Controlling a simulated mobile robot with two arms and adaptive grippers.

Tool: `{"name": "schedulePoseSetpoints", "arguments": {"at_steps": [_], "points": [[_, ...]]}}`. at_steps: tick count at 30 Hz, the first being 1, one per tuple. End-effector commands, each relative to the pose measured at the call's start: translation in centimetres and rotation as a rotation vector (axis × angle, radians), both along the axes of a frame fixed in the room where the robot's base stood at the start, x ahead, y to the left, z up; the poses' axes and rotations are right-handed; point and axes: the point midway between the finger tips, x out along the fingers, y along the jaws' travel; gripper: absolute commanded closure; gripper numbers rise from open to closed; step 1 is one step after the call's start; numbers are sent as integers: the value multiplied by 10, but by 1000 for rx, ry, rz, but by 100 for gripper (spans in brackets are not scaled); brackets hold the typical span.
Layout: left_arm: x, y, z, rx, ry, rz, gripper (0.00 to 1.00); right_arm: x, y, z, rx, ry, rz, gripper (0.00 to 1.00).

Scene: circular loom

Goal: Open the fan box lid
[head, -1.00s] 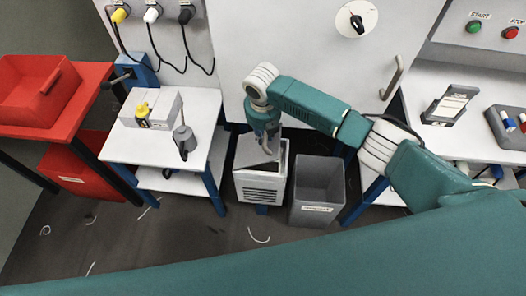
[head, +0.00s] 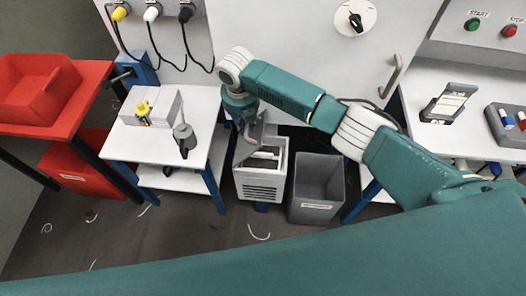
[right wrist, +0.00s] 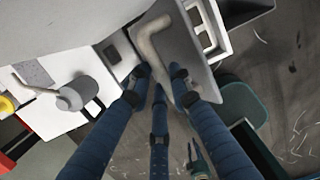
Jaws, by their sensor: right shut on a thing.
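The fan box (head: 260,184) is a white box with a dark grille on its front, standing on the floor. Its grey lid (head: 246,147) is tilted up along the left side, and the inside shows with pale pieces in it. My right gripper (head: 242,122) is above the box's back left, its fingers shut on the lid's handle. In the right wrist view the fingers (right wrist: 160,82) close around the end of the bent, pale handle (right wrist: 148,42) beside the grey lid (right wrist: 188,52). The box's white rim (right wrist: 216,30) shows beyond it.
A grey bin (head: 318,184) stands just right of the fan box. A white side table (head: 200,112) with a grey box and a small can is to the left. A red table (head: 82,105) is farther left. A white cabinet panel (head: 300,50) is behind.

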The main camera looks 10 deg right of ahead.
Motion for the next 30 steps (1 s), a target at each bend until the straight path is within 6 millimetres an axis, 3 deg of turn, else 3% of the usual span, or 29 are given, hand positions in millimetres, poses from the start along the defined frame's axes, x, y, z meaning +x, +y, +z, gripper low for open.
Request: {"name": "schedulePoseSetpoints", "arguments": {"at_steps": [4,17,30], "points": [[0,0,-3,0,0,0,69,10,15,11,5,-18,3,100],[0,0,-6,0,0,0,69,13,22,14,6,-20,5,100],[0,-1,-48,-1,0,-1,69,27,71,10,7,-20,6,100]]}}
